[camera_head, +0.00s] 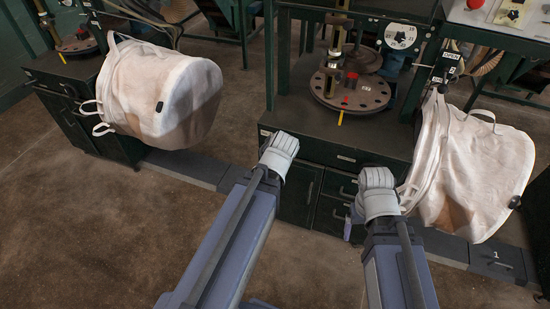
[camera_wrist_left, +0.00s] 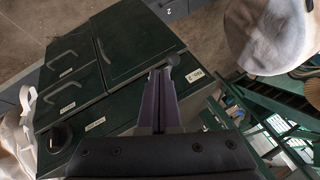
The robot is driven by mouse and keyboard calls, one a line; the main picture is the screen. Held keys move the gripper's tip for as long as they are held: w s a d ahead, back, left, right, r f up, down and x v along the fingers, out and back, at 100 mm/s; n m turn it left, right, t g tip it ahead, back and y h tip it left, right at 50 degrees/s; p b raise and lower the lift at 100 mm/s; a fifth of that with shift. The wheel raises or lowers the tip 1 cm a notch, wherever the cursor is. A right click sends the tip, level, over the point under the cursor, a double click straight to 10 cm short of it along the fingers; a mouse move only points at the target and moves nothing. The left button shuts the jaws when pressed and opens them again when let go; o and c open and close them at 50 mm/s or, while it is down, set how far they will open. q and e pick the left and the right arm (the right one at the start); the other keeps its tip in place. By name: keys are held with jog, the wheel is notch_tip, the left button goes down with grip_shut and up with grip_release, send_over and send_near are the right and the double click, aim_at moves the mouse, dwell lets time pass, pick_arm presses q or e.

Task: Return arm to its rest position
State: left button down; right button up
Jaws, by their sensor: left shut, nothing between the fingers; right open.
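Both my arms reach forward from the bottom of the head view. My left gripper (camera_head: 281,152) is in front of the middle machine's dark cabinet. The left wrist view shows its narrow fingers (camera_wrist_left: 157,98) together, with nothing between them. My right gripper (camera_head: 376,185) is to its right, in front of the same cabinet and just left of the right white bulk bag (camera_head: 480,175). It is open; its fingertips are hard to make out. I cannot tell whether it touches the bag. The left white bulk bag (camera_head: 165,95) hangs well left of both grippers.
The dark cabinet (camera_head: 325,160) with drawers stands close ahead, with a round plate (camera_head: 350,92) on top. A low dark plinth (camera_head: 185,166) runs along the floor. Brown floor (camera_head: 90,230) is open at the left. A control panel (camera_head: 510,18) is at the top right.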

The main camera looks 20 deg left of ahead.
pick_arm(q)
jog(key=s+d+r+g+h+p, duration=0.1)
jog(key=s+d+r+g+p, duration=0.2)
jog(key=d, duration=0.6)
jog(key=s+d+r+m+g+h+p, duration=0.1)
jog(key=s+d+r+g+p, duration=0.2)
jog(key=s+d+p, duration=0.4)
jog(key=s+d, duration=0.3)
jog(key=shift+r, duration=0.15)
